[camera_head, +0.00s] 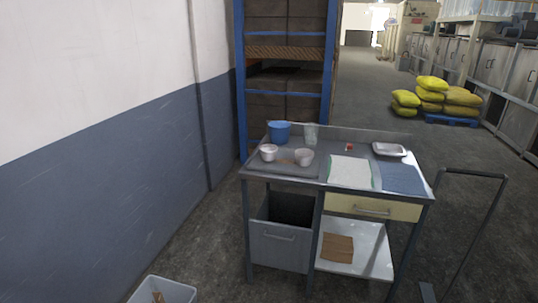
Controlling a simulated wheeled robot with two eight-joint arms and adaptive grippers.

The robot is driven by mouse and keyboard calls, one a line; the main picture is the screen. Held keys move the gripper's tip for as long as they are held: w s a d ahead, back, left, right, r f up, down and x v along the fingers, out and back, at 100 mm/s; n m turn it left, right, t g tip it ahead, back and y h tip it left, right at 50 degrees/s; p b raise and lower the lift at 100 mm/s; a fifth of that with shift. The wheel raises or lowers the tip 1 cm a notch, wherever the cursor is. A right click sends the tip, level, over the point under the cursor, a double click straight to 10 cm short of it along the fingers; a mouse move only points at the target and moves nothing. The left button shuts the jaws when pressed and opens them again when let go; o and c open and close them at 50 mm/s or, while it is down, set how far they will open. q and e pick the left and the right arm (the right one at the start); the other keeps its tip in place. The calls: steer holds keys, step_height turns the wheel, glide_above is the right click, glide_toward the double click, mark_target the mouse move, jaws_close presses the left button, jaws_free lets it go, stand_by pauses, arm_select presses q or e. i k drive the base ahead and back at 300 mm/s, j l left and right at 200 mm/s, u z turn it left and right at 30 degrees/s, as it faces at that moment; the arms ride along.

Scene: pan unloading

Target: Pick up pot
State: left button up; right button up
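A blue pot-like container (279,132) stands upright at the back left of a metal worktable (283,172). Two small white cups or bowls stand in front of it, one at the left (268,152) and one nearer the middle (304,157). A shallow metal pan or tray (389,149) lies at the back right of the table. I cannot tell for sure which of these is the pot. Neither of my grippers shows in the head view, and nothing is seen touching these objects.
A pale cloth (350,172) and a blue cloth (402,179) lie on the table's right half. A clear cup (310,134) stands at the back. A grey bar handle (474,173) rises at the right. A bin (163,291) stands on the floor at the front left.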

mark_target(268, 153)
steer(key=i+l+u, duration=0.15)
steer(key=i, duration=2)
steer(key=i+l, duration=0.25)
steer(key=i+z, duration=0.05)
steer(key=i, duration=0.05)
